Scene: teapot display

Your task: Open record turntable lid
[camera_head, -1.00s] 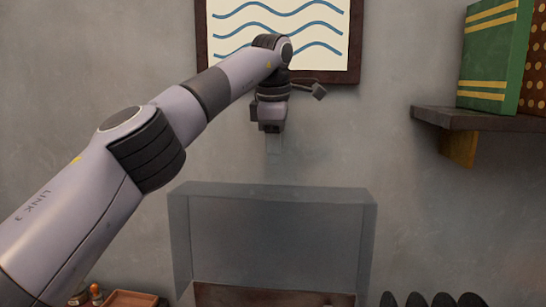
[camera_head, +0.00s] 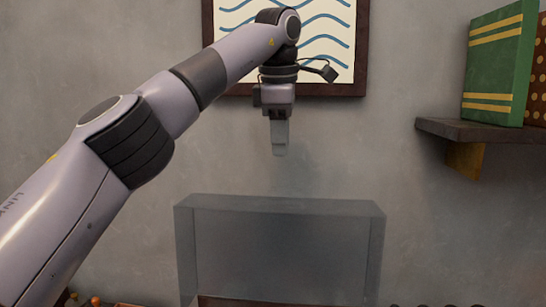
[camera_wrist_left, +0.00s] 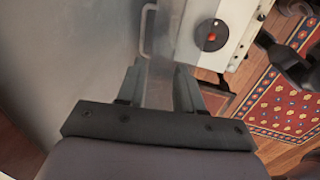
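The translucent grey turntable lid (camera_head: 285,250) stands raised, upright against the wall, low in the head view. The turntable base under it is mostly cut off by the bottom edge. My left gripper (camera_head: 279,152) points down above the lid's top edge, with a visible gap. In the left wrist view its two fingers (camera_wrist_left: 160,88) are apart, with nothing seen held between them. A pale bar handle (camera_wrist_left: 147,30) shows beyond the fingers. A white box with a dark disc and red centre (camera_wrist_left: 212,36) lies further right. My right gripper is not in view.
A framed wave picture (camera_head: 345,75) hangs behind my left arm. A dark wall shelf (camera_head: 475,130) with a green book (camera_head: 497,65) is at right. The wall between lid and shelf is clear. A patterned rug (camera_wrist_left: 285,105) lies below in the wrist view.

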